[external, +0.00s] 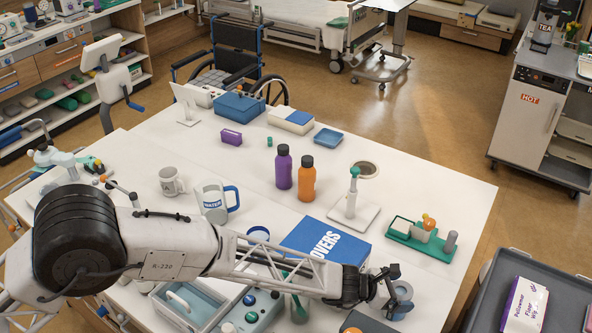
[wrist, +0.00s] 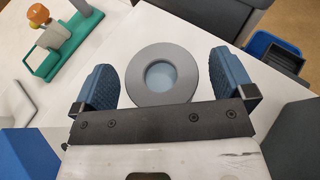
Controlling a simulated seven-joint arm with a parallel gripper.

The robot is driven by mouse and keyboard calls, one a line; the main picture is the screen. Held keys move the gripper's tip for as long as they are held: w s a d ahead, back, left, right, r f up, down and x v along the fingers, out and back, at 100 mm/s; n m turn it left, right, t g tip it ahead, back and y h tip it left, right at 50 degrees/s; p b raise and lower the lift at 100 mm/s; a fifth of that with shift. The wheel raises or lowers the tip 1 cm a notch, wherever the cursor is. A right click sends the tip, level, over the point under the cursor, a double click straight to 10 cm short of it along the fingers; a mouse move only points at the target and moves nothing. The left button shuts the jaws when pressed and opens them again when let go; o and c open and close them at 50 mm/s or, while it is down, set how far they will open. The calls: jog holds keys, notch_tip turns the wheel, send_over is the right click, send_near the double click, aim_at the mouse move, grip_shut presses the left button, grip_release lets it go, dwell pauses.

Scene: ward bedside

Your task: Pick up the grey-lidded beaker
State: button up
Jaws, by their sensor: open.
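The grey-lidded beaker (external: 401,297) stands on the white table near its front right, partly hidden by my gripper (external: 386,286) in the external view. In the wrist view the beaker (wrist: 161,77) shows from above as a round grey rim with a pale blue centre. My gripper (wrist: 163,62) is open and empty, with one blue finger pad to each side of the beaker in the picture. A gap shows between each pad and the rim. I cannot tell how far above the beaker the fingertips are.
A blue box lettered "OVERS" (external: 326,244) lies left of the beaker. A green rack (external: 418,241) and a white pump stand (external: 352,215) are behind it. A dark grey tray (external: 567,300) holding a box is at the right, past the table edge.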

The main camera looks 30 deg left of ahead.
jog(key=shift+w+d+f, duration=0.15)
jog(key=shift+w+d, duration=0.05)
jog(key=shift+c, duration=0.5)
jog(key=c, duration=1.1)
jog(key=shift+o, duration=0.2)
notch_tip(320, 180, up, 10)
dwell(0.9)
